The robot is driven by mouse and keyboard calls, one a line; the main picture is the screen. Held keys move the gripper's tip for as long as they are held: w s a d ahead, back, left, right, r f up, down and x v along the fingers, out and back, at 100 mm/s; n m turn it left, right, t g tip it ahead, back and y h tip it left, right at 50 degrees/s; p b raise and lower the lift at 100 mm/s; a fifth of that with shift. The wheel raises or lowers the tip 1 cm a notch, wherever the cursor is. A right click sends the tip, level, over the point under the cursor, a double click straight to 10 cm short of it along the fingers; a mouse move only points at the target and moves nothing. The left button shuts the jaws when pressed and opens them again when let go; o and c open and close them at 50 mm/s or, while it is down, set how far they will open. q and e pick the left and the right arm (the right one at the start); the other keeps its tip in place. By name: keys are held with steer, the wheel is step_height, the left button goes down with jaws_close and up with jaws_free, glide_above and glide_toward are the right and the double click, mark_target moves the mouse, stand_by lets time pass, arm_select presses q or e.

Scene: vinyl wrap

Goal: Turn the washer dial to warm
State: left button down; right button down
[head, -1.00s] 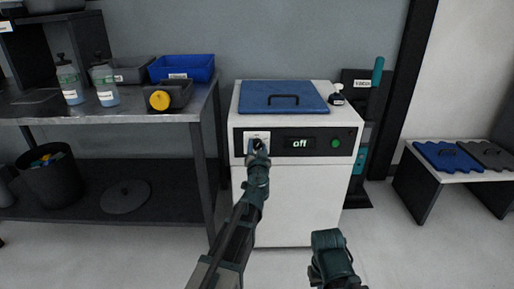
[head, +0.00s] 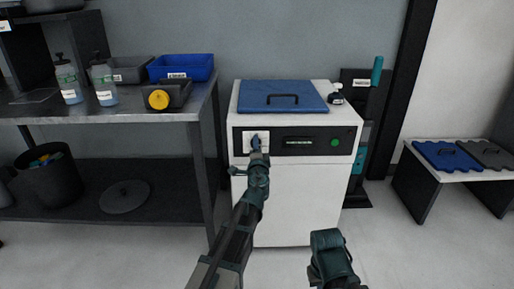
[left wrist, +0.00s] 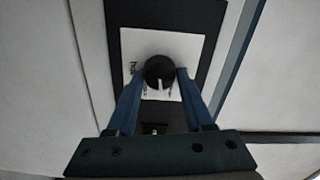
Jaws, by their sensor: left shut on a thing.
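The white washer (head: 290,205) stands in the middle of the head view, with a black control strip across its upper front. The black round dial (left wrist: 160,70) sits on a white plate (left wrist: 134,42), and its white pointer line points down in the left wrist view. My left gripper (head: 257,147) is at the dial, with its blue fingers (left wrist: 158,80) on either side, shut on it. In the head view the gripper hides most of the dial. The display (head: 299,142) shows a small green line of text that I cannot read.
A green round button (head: 335,142) is right of the display. A blue lid (head: 283,97) and a small bottle (head: 337,93) are on the washer top. A metal bench (head: 130,116) with bottles and bins stands left, a low bench (head: 425,180) right.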

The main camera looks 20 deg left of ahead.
arm_select(q)
steer(key=shift+s+f+m, duration=0.1)
steer(key=shift+f+m, duration=0.05)
steer(key=shift+m, duration=3.65)
arm_select(e)
steer(key=shift+f, duration=0.15)
arm_select(q)
steer(key=shift+c, duration=1.5)
jaws_free()
